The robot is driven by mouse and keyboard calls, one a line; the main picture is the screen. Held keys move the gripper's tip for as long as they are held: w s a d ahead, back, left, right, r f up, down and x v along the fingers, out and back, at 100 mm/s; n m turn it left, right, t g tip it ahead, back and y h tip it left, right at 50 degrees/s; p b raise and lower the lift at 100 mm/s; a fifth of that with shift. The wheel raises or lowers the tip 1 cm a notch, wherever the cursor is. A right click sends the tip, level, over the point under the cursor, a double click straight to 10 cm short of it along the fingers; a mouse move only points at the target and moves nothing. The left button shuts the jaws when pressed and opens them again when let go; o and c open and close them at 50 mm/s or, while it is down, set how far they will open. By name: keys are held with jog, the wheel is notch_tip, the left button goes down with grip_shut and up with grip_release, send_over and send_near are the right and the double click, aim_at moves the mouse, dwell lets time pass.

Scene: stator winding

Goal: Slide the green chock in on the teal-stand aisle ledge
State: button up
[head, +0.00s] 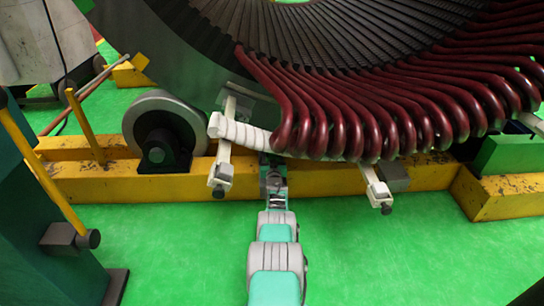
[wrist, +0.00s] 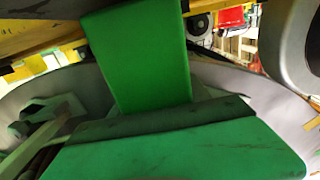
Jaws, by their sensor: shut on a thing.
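My gripper (head: 272,178) reaches forward to the yellow base beam, below the maroon coil ends. Its fingertips are hard to make out in the head view. In the wrist view a large green block with a dark, worn edge (wrist: 180,150) fills the bottom, close to the camera; I take it for the green chock, held in my gripper. A brighter green surface (wrist: 138,55) shows just beyond it; I cannot tell whether they touch. The teal stand (head: 45,225) is at the left of the head view. I cannot make out its aisle ledge.
The stator ring (head: 190,60) with maroon coils (head: 350,115) hangs over the yellow beam (head: 110,180). A grey roller (head: 165,125) stands left of my gripper. Pale brackets (head: 222,165) flank it. Another green block (head: 508,153) is at the right. The green floor in front is clear.

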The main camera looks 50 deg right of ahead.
jog(key=shift+f, duration=0.1)
dwell(0.3)
jog(key=o, duration=1.2)
jog(key=shift+c, duration=0.2)
jog(key=o, duration=0.5)
jog(key=shift+f, duration=0.1)
jog(key=shift+c, duration=0.2)
